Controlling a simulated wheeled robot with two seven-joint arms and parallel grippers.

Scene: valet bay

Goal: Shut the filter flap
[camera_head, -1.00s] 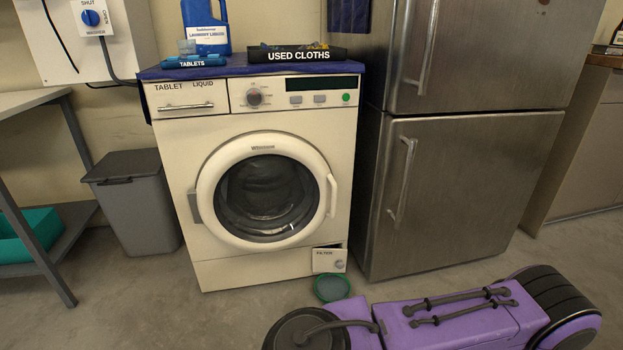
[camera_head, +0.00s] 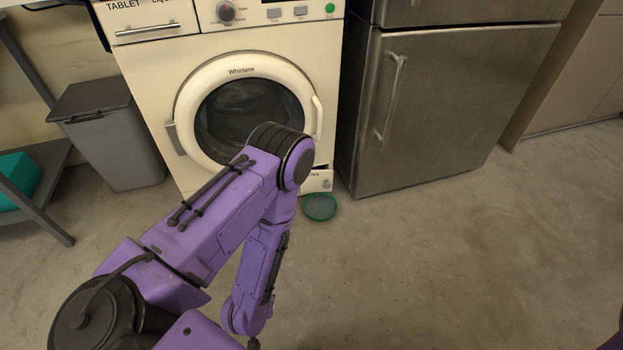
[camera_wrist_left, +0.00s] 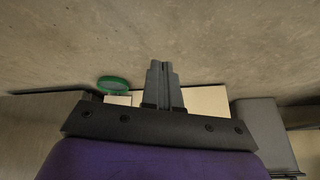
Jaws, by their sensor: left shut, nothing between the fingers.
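The filter flap (camera_head: 320,181) is a small cream panel low on the right front of the washing machine (camera_head: 151,75). A dark gap shows along its top, and my left arm hides its left part. In the left wrist view, the two fingers of my left gripper (camera_wrist_left: 162,72) are together with nothing between them. They show against the floor and the machine's cream lower front, apart from the green-rimmed dish. My left gripper is out of the head view, as is my right gripper.
A green-rimmed round dish (camera_head: 320,207) lies on the floor just below the flap. It also shows in the left wrist view (camera_wrist_left: 113,83). A steel fridge (camera_head: 440,100) stands right of the machine and a grey bin (camera_head: 110,135) left. Floor at the right front is clear.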

